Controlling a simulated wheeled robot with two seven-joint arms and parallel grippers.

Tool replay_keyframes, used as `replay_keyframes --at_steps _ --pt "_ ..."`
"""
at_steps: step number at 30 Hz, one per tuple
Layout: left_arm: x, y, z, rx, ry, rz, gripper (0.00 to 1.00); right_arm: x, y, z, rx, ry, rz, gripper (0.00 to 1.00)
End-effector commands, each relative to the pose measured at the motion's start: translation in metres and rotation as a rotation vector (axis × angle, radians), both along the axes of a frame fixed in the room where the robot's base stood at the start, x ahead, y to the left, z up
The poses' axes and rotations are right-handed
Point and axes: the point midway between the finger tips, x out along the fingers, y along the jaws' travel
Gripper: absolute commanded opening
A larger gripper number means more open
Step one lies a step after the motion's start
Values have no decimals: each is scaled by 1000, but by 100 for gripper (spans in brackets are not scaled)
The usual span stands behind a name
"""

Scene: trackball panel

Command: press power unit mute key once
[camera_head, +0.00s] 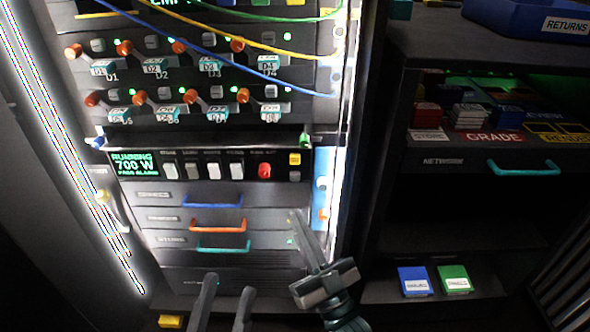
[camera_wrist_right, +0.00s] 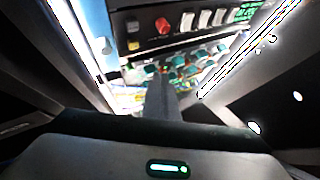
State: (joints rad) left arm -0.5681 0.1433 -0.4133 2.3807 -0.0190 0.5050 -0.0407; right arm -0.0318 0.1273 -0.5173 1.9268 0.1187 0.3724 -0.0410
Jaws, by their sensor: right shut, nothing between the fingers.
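The power unit has a green display (camera_head: 134,164) reading "RUNNING 700 W" with an alarm line. To its right are several pale keys (camera_head: 202,171), a red key (camera_head: 264,170) and a yellow key (camera_head: 294,159) above a small grey one. The labels are too small to read, so I cannot tell which is mute. The wrist view shows the red key (camera_wrist_right: 162,25) and yellow key (camera_wrist_right: 134,45) upside down. My right gripper (camera_head: 298,214) is shut and empty, its tip below the yellow key, apparently apart from it. My left gripper (camera_head: 230,286) is open and empty below the drawers.
A dark shelf (camera_head: 425,165) with boxes stands at the right.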

Motion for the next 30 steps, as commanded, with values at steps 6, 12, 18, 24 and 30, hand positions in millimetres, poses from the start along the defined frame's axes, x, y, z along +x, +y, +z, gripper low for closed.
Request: replay_keyframes --at_steps 6,12,18,24,30 --pt "-1 -1 -3 4 14 -2 38 2 2 -6 -8 15 3 0" --pt "-1 -1 -3 5 13 -1 38 2 1 -5 -7 13 2 0" --pt "-1 1 0 -1 -9 3 38 7 1 -5 -7 12 1 0" --pt "-1 7 8 -17 -71 13 38 21 1 -6 -6 10 1 0" --pt "-2 21 29 -49 -208 35 38 43 1 -7 -6 10 1 0"
